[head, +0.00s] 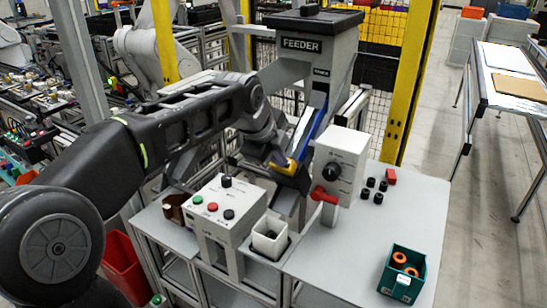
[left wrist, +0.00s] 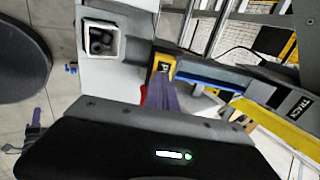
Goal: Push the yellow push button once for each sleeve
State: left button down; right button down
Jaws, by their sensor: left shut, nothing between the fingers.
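The yellow push button (head: 290,166) is at the lower end of the blue-edged chute under the grey feeder (head: 300,58). It shows as a yellow block with a dark face in the left wrist view (left wrist: 161,66). My left gripper (left wrist: 163,84) is shut and empty, its fingertips close to the yellow block; I cannot tell whether they touch it. In the head view my left arm reaches in from the left to the chute's end, and its fingers are hard to make out. A white bin (head: 268,241) holds dark round pieces that may be sleeves. My right gripper is out of view.
A control box (head: 225,209) with buttons stands left of the white bin. A grey box with a black knob (head: 338,167) and red handle stands right of the chute. Several black pieces lie on the table. A green bin (head: 421,277) holds orange rings. The table's middle right is clear.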

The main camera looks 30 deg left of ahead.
pick_arm(q)
jog(key=b+v, duration=0.1)
jog(key=v, duration=1)
jog(key=shift+r+b, duration=0.2)
jog(key=shift+b, duration=0.2)
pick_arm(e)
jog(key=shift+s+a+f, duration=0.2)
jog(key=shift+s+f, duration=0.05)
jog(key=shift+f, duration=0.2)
pick_arm(q)
jog(key=shift+a, duration=0.1)
